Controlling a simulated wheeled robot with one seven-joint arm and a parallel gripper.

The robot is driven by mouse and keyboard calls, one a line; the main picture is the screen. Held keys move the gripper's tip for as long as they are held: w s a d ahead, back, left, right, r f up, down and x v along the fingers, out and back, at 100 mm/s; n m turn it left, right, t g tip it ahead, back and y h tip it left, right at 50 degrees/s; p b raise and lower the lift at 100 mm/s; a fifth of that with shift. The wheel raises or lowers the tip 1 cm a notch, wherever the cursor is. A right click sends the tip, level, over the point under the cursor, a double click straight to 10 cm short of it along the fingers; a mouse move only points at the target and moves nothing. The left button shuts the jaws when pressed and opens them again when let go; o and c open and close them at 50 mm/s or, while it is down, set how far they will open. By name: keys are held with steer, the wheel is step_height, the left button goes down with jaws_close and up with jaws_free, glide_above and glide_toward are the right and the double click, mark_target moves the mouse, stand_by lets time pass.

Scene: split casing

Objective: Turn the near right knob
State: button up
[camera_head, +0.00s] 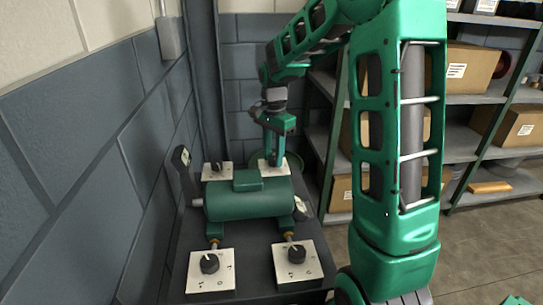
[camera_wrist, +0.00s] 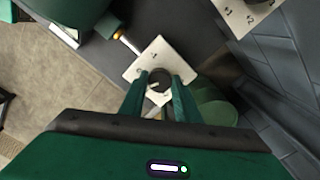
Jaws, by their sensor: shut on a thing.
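The near right knob (camera_head: 297,253) is black on a white plate in front of the green casing (camera_head: 240,205), with nothing touching it. My gripper (camera_head: 273,158) is behind the casing, pointing down at the far right plate (camera_head: 281,170). In the wrist view, my gripper's two fingers (camera_wrist: 159,82) are shut on a dark knob (camera_wrist: 159,86) standing on a white plate (camera_wrist: 160,58). This is the far right knob as the head view shows it. The fingers hide part of it, and its pointer direction is unclear.
The near left knob (camera_head: 209,263) and far left knob (camera_head: 216,167) stand on white plates on the dark bench (camera_head: 190,232). A block wall (camera_head: 90,150) is close on the left. Shelves with boxes (camera_head: 470,72) stand at the right. A green bin (camera_wrist: 215,106) is beside the bench.

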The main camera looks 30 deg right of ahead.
steer(key=n, duration=0.7)
steer(key=shift+w+d+r, duration=0.1)
steer(key=shift+w+r, duration=0.05)
steer(key=shift+w, duration=0.05)
steer(key=n, duration=0.8)
steer(key=shift+n, duration=0.3)
steer(key=n, duration=0.3)
steer(key=shift+n, duration=0.3)
steer(key=n, duration=0.3)
steer(key=shift+d+n, duration=0.1)
steer(key=shift+n, duration=0.2)
steer(key=n, duration=0.6)
steer(key=shift+n, duration=0.4)
